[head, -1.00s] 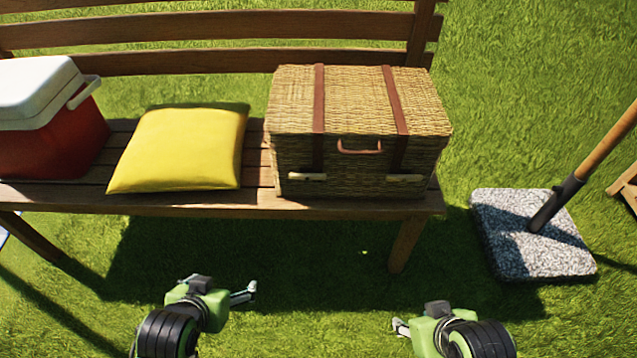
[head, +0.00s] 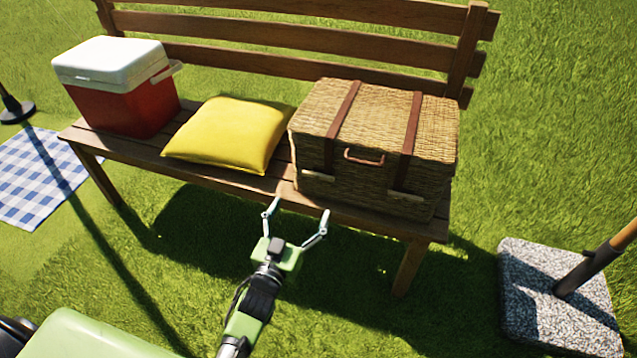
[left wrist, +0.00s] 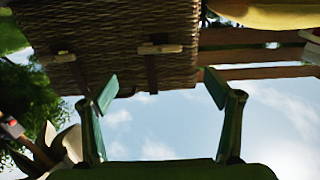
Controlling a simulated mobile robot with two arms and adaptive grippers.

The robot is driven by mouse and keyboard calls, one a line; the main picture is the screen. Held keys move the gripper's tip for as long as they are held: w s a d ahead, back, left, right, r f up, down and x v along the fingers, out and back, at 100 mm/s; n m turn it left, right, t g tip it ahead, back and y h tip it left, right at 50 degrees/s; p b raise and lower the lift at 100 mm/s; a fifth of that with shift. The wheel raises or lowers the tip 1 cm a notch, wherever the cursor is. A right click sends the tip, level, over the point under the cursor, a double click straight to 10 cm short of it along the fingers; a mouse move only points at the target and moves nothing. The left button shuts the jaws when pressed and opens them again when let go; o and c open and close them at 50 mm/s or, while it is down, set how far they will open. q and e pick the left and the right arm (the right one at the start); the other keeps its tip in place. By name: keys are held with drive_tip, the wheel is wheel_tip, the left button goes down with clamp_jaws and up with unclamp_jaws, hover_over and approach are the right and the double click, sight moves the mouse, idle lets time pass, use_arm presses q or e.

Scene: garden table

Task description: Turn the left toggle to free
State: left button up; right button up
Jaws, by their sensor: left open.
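A wicker basket (head: 375,120) with two brown straps sits at the right end of the bench. The left toggle (head: 318,175) is a pale bar lying crosswise over the bottom of the left strap. A similar right toggle (head: 408,198) lies crosswise on the right strap. My left gripper (head: 300,206) is open and empty, in front of the bench edge, below and apart from the left toggle. The left wrist view looks upside down; there the left toggle (left wrist: 160,49) appears above the gap between the open fingers (left wrist: 160,84). My right gripper is out of view.
The wooden bench (head: 225,178) also holds a yellow cushion (head: 230,135) and a red cooler (head: 125,100) with a white lid. A stone base with a pole (head: 540,290) stands on the grass at right. A checked blanket (head: 35,180) lies at left.

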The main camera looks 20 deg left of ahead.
use_arm(q)
drive_tip(key=b, duration=0.1)
approach(317, 176)
drive_tip(key=w, duration=0.5)
drive_tip(key=w+b, duration=0.1)
drive_tip(key=shift+w+d+f, duration=0.15)
drive_tip(key=shift+w, duration=0.95)
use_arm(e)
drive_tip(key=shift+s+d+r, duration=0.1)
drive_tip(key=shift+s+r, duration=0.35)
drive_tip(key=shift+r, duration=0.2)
use_arm(q)
drive_tip(key=c, duration=1.1)
